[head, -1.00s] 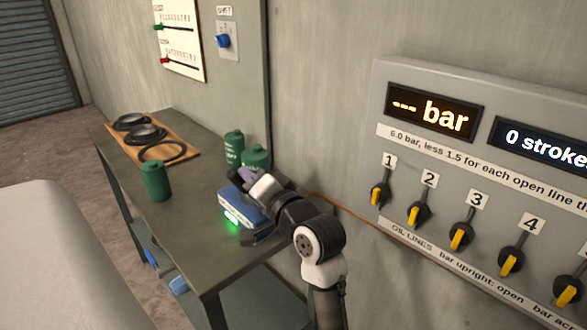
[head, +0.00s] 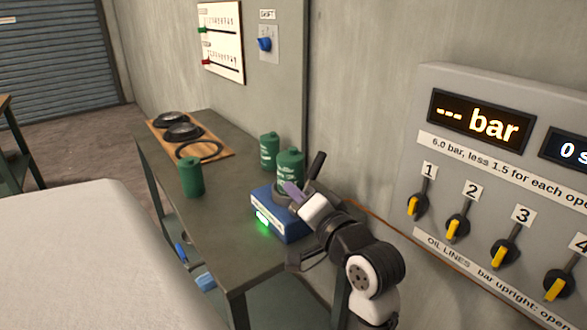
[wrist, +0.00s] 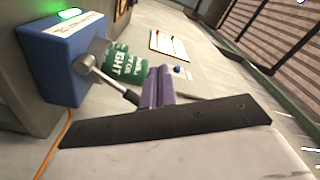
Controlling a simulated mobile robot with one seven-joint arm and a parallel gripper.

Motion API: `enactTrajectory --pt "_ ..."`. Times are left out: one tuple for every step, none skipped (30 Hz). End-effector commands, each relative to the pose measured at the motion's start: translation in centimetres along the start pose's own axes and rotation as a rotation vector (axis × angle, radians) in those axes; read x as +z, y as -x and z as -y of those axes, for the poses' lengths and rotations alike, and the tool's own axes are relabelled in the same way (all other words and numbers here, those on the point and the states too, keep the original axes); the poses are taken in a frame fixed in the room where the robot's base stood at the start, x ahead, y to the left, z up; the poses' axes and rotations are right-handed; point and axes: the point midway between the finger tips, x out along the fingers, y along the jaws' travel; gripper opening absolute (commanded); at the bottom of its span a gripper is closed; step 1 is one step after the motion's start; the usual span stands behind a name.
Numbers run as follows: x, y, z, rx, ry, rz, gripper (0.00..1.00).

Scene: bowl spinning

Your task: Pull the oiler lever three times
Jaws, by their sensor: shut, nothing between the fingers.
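The oiler is a blue box (head: 282,214) with a glowing green light (head: 262,217), at the near right of the bench. Its black lever (head: 316,165) sticks up, slanting right, behind my gripper (head: 290,191). In the wrist view the box (wrist: 62,62) is upper left, and the lever's rod (wrist: 112,84) runs from a grey hub (wrist: 91,52) toward my gripper's purple fingers (wrist: 160,84). The fingers are closed together and empty, close beside the lever's end; I cannot tell whether they touch it. The bar display (head: 478,119) reads "--- bar".
Several green cans (head: 191,177) stand on the bench (head: 222,187), some right behind the oiler. A wooden board (head: 212,155) with black rings lies at the far end. A wall panel with yellow-handled valves (head: 457,228) is at right. An orange cable runs along the wall.

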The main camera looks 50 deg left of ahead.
Motion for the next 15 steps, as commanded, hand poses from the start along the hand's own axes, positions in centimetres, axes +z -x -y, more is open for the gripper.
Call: enactTrajectory --pt "0.0 1.5 -0.3 0.000 0.001 -0.008 0.00" --pt "-0.1 2.2 -0.3 0.001 0.002 -0.009 0.00" --pt "-0.1 3.2 -0.3 0.001 0.003 -0.010 0.00" --pt "-0.1 4.0 -0.3 0.001 0.003 -0.011 0.00" --pt "-0.2 4.8 -0.3 0.001 0.003 -0.013 0.00" --pt "-0.2 5.8 -0.3 0.001 0.004 -0.012 0.00" --pt "-0.2 6.5 -0.3 0.002 0.005 -0.014 0.00" --pt "0.0 6.5 -0.6 -0.001 0.007 -0.011 0.00" --pt "0.0 6.8 -0.6 -0.002 0.008 -0.011 0.00" --pt "-0.1 7.0 -0.6 -0.003 0.008 -0.011 0.00" --pt "-0.1 7.2 -0.6 -0.002 0.007 -0.012 0.00" --pt "-0.1 7.5 -0.5 -0.002 0.007 -0.012 0.00" --pt "-0.2 7.7 -0.5 -0.002 0.006 -0.012 0.00" --pt "-0.2 7.9 -0.5 -0.002 0.006 -0.013 0.00" --pt "-0.2 8.1 -0.4 -0.001 0.006 -0.013 0.00"
